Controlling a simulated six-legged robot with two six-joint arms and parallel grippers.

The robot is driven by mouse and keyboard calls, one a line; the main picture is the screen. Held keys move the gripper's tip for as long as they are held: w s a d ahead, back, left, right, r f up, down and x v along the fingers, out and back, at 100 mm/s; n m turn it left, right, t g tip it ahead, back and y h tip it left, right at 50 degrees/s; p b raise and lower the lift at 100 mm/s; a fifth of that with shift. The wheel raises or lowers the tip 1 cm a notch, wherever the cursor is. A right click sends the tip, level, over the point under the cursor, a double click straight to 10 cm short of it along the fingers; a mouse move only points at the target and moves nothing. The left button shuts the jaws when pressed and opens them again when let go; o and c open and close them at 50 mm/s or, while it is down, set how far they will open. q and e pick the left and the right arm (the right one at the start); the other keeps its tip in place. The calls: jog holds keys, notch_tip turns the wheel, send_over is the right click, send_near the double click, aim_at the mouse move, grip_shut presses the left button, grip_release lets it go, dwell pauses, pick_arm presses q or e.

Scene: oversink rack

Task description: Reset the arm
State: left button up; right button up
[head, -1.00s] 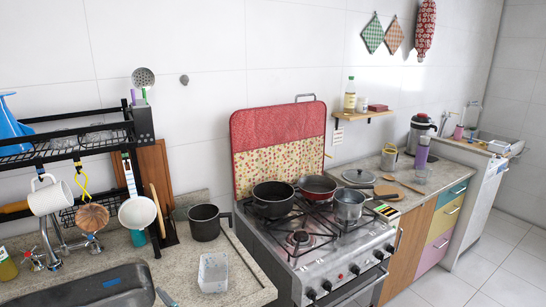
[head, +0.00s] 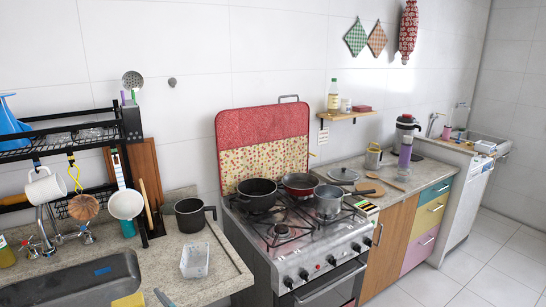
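Neither of my grippers shows in the head view, and no arm of mine can be made out. The task names no object. The view holds a kitchen counter (head: 222,262) with a sink (head: 70,283), a stove (head: 318,262) and a black rack (head: 72,140) over the sink. A white mug (head: 46,187), a brown brush (head: 84,207) and a white strainer (head: 126,205) hang from the rack.
A black pot (head: 190,215) and a clear container (head: 195,260) stand on the counter between sink and stove. A black pot (head: 257,194), a red pan (head: 299,183) and a grey pot (head: 328,200) sit on the burners. Floor (head: 490,262) is clear at right.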

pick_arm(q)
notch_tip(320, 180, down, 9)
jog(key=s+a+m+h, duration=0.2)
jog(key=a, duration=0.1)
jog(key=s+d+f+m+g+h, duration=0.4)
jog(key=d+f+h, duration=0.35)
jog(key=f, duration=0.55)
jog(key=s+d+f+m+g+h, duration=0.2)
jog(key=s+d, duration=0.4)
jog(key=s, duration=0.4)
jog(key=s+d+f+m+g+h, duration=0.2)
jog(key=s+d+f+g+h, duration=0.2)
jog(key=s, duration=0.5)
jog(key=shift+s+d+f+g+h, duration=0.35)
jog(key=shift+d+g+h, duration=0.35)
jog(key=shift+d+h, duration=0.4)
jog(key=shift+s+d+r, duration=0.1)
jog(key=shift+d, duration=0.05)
